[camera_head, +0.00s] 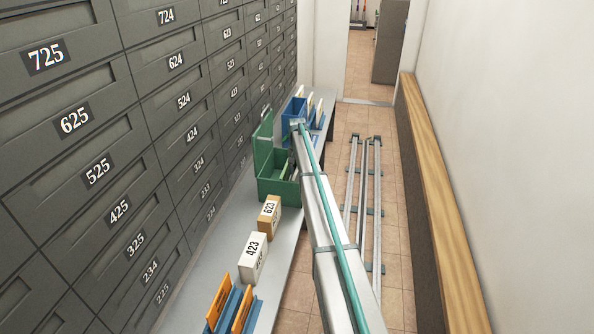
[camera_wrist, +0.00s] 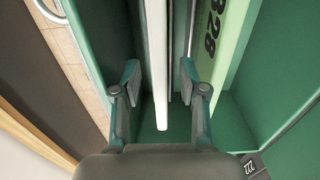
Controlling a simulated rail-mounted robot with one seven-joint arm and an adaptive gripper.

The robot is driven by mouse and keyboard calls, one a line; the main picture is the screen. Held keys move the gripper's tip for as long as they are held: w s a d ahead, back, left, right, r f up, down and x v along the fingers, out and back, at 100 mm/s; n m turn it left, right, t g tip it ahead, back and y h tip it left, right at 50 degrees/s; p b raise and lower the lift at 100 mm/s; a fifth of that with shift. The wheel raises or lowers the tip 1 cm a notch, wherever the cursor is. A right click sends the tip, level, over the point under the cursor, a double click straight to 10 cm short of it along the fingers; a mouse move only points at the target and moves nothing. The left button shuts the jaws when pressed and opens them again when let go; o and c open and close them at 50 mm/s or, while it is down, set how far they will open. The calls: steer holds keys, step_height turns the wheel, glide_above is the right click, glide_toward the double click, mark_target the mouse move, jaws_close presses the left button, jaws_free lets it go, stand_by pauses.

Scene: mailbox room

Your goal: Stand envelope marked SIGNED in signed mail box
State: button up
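My gripper (camera_wrist: 159,72) is open in the wrist view, its two fingers apart on either side of a thin white upright edge (camera_wrist: 160,95), perhaps an envelope. Gaps show between this edge and both fingers. It stands inside a green box (camera_wrist: 235,125), next to a light green item marked 328 (camera_wrist: 222,30). No SIGNED marking is readable, and I cannot tell which box is the signed mail box.
On the grey shelf (camera_head: 228,225) stand a brown box marked 623 (camera_head: 269,216), a white box marked 423 (camera_head: 253,257) and a blue holder with orange dividers (camera_head: 250,315). Numbered lockers (camera_head: 100,170) line the left. A wooden ledge (camera_head: 440,200) runs along the right wall.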

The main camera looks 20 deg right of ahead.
step_height(320, 180, up, 12)
stand_by(0.7)
steer(key=shift+r, duration=0.1)
